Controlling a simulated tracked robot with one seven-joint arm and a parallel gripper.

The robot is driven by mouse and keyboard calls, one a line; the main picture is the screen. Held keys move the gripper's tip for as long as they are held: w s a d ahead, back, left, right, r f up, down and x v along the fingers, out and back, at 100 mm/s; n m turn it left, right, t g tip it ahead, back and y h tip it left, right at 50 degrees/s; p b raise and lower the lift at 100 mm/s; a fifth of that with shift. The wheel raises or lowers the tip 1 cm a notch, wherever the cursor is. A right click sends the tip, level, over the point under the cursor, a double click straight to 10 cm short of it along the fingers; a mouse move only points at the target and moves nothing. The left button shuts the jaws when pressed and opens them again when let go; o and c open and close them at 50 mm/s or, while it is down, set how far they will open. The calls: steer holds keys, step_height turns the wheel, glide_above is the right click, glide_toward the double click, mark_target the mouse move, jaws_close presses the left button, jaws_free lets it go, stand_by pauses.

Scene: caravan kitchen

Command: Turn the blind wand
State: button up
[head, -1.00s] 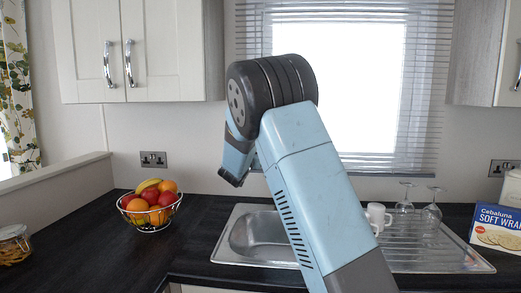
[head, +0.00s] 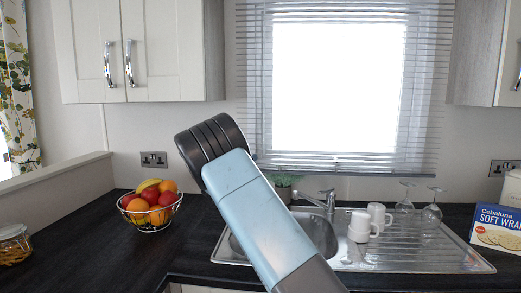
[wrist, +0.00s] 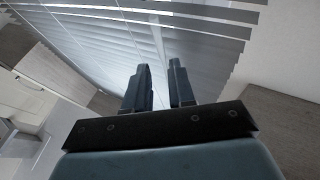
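The grey slatted window blind (head: 422,90) hangs over the bright window in the head view. Its slats (wrist: 95,45) fill the upper part of the wrist view, tilted. My gripper (wrist: 159,70) points at the blind with its two dark fingers apart. A thin pale line (wrist: 157,38) runs down the blind in front of the gap between the fingers. I cannot tell whether it is the wand or a cord, nor whether it lies between the fingers. In the head view my arm hides the gripper, and I cannot make out a wand.
Below the window are the sink drainer (head: 445,258), a tap (head: 325,198), white mugs (head: 359,226), upturned glasses (head: 431,213) and a potted plant (head: 283,184). A fruit bowl (head: 150,212) stands left. Wall cupboards (head: 150,50) flank the window.

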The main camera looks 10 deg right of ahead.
steer(key=x, duration=0.8)
steer(key=shift+w+d+r, duration=0.1)
steer(key=shift+w+d, duration=0.15)
steer(key=shift+d, duration=0.1)
steer(key=shift+c, duration=0.4)
